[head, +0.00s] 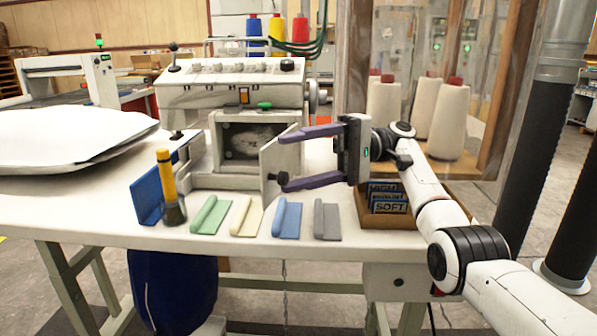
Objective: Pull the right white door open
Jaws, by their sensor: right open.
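The white machine (240,84) stands on the table, with a dark opening (245,140) in its front. The right white door (281,157) is a pale panel at the right side of this opening. It stands swung out at an angle, and the dark inside shows. My right gripper (281,160) comes in from the right with its two purple fingers spread, one high and one low, in front of the door. Nothing is held between them. Whether a fingertip touches the door I cannot tell. A small dark knob (283,178) shows near the lower fingertip. My left gripper is out of view.
Green (209,214), cream (244,216), blue (287,219) and grey (327,219) folded pieces lie along the front edge. A yellow-handled brush (168,180) stands at the left, a cardboard box (393,219) at the right. A white pillow (70,135) lies far left.

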